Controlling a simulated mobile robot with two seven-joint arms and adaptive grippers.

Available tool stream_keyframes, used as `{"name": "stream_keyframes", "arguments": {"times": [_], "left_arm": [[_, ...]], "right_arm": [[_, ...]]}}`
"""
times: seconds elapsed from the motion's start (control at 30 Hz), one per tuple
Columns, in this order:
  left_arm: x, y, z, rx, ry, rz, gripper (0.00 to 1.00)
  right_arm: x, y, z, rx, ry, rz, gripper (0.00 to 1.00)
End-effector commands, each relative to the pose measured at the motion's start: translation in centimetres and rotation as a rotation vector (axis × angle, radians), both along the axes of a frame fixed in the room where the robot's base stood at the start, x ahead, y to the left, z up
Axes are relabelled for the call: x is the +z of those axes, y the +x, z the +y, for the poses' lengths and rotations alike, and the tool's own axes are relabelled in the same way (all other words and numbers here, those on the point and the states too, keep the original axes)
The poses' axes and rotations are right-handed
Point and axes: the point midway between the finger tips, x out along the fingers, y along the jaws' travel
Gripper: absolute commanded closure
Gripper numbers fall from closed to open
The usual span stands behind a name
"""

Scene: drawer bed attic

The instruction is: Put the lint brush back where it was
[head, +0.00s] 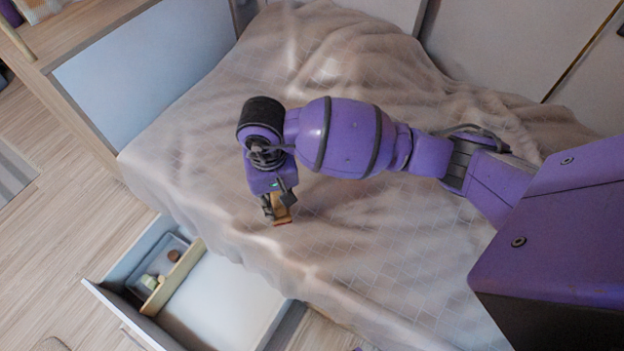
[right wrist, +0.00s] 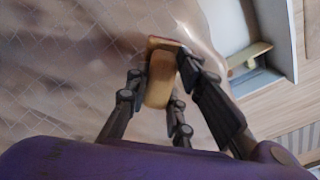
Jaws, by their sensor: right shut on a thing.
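The lint brush (head: 283,212) is a small tan wooden piece with a dark reddish edge. My right gripper (head: 276,207) is shut on it and holds it over the beige bedspread. In the right wrist view the brush (right wrist: 161,72) sits between the fingers of my right gripper (right wrist: 160,88). I cannot tell how high it is above the bedspread. The open drawer (head: 215,300) lies below and to the left of the gripper in the head view. It also shows in the right wrist view (right wrist: 262,72). My left gripper is not in view.
The drawer has a wooden divider (head: 174,277). On its left is a grey tray (head: 171,250) with a few small objects; the white section on its right looks empty. The bed (head: 330,60) fills the middle. Wooden floor (head: 60,200) is clear at left.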

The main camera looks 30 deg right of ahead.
Motion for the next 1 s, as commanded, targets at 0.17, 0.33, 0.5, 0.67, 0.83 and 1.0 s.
{"name": "stream_keyframes", "arguments": {"times": [0.17, 0.33, 0.5, 0.67, 0.83, 1.0], "left_arm": [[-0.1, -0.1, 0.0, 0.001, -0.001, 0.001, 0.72], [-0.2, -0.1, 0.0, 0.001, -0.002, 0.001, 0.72], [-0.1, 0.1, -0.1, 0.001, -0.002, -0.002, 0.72], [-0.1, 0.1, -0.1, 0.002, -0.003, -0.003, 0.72], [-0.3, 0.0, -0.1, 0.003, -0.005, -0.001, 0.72], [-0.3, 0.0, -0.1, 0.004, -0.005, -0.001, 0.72]], "right_arm": [[-0.9, 1.0, -0.4, -0.001, 0.000, -0.005, 0.99], [-3.5, 0.9, -0.4, 0.000, 0.002, -0.002, 0.99], [-3.9, 1.1, -0.4, 0.001, 0.001, -0.007, 0.99], [-4.0, 1.0, -0.4, 0.001, 0.001, -0.006, 0.99], [-4.3, 1.0, -0.4, 0.001, 0.000, -0.005, 0.71], [-4.3, 1.0, -0.4, 0.001, 0.000, -0.006, 0.60]]}}
